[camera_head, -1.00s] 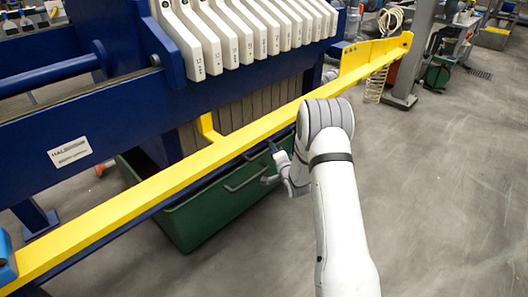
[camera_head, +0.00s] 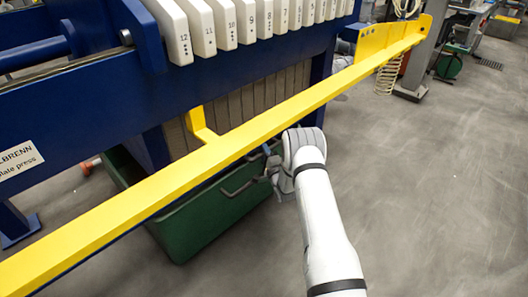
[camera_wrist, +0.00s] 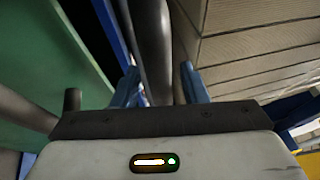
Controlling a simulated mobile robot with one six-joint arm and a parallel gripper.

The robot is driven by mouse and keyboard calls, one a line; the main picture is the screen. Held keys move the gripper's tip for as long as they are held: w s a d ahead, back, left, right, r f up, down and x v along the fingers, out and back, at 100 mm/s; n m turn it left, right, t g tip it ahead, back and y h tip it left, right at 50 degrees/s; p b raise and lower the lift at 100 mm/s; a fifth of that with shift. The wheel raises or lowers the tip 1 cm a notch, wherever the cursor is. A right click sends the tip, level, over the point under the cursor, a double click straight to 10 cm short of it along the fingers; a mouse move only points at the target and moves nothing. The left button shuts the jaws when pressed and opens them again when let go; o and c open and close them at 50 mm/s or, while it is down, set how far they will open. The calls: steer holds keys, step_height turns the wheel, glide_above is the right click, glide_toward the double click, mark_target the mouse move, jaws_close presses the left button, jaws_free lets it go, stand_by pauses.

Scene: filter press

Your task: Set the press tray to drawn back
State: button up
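The press tray is the long green bin (camera_head: 190,228) low under the blue press, beneath the yellow rail. A grey bar handle (camera_head: 240,186) runs along its near upper edge. My gripper (camera_head: 266,160) is at the right part of this handle, partly hidden by my own wrist. In the wrist view, my gripper's two blue fingers (camera_wrist: 160,88) stand apart with a dark round bar (camera_wrist: 153,45) between them, which looks like the handle. A narrow gap shows beside the right finger. The green tray wall (camera_wrist: 50,60) fills the left of that view.
The yellow rail (camera_head: 210,153) runs diagonally above the tray and close over my gripper. White numbered plates (camera_head: 230,22) hang in the blue frame (camera_head: 90,100). The grey floor (camera_head: 420,200) at right is clear. A coiled hose (camera_head: 388,76) hangs near the rail's far end.

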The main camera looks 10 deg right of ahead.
steer(key=shift+w+r, duration=0.1)
steer(key=shift+w, duration=0.35)
steer(key=shift+c, duration=0.4)
jaws_close()
